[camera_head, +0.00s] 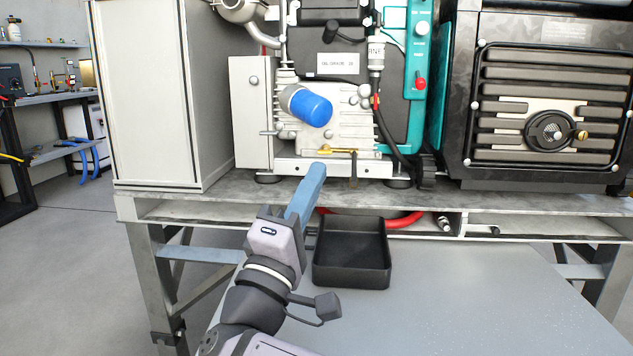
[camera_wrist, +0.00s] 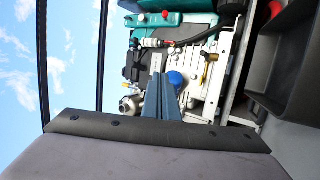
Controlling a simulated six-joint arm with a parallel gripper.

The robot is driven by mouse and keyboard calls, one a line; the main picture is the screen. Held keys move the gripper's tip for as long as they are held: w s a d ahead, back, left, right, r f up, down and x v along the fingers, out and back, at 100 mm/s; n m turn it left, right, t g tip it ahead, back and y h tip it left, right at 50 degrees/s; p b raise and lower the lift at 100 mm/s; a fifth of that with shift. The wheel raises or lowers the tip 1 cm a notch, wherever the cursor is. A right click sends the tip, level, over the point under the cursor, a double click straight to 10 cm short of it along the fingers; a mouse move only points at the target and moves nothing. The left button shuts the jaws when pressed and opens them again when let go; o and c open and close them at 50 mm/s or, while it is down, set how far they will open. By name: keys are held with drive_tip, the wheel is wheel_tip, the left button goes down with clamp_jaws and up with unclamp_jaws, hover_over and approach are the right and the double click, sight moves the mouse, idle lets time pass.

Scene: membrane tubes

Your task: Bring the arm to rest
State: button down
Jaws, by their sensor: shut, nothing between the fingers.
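My gripper (camera_head: 316,172) reaches up and forward from the bottom of the head view. Its blue fingers are shut together with nothing between them. In the wrist view the fingers of my gripper (camera_wrist: 158,82) point toward the machine. In the head view the fingertips overlap the lower front of the machine (camera_head: 337,64), below a blue cylindrical cap (camera_head: 312,108). I cannot tell whether they touch it. The blue cap also shows in the wrist view (camera_wrist: 176,79), just beside the fingertips.
A black open tray (camera_head: 352,282) stands on the grey table (camera_head: 480,300), right of my gripper, and looks empty. A metal bench (camera_head: 500,203) carries the machine, a pale cabinet (camera_head: 150,90) and a dark vented unit (camera_head: 545,160). A red hose (camera_head: 405,220) lies under the bench top.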

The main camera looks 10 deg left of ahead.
drive_tip(key=s+d+f+m+g+h+p, duration=0.1)
drive_tip(key=d+f+m+g+p, duration=0.1)
drive_tip(key=d+g+p, duration=0.85)
drive_tip(key=s+d+f+m+g+h+p, duration=0.15)
drive_tip(key=d+g+p, duration=0.35)
drive_tip(key=d+p, duration=0.95)
drive_tip(key=s+r+m+g+y+p, duration=0.1)
drive_tip(key=s+m+g+y+p, duration=0.4)
drive_tip(key=s+p, duration=0.85)
drive_tip(key=s+a+r+m+g+y+p, duration=0.1)
drive_tip(key=r+p, duration=0.3)
drive_tip(key=p, duration=0.4)
drive_tip(key=s+a+r+m+g+y+p, duration=0.1)
drive_tip(key=s+a+r+m+y+p, duration=0.1)
drive_tip(key=p, duration=0.6)
drive_tip(key=shift+s+a+r+m+y, duration=0.4)
drive_tip(key=shift+s+r+m+y, duration=0.3)
drive_tip(key=shift+r, duration=0.35)
wheel_tip(320, 180, up, 10)
drive_tip(key=p, duration=1)
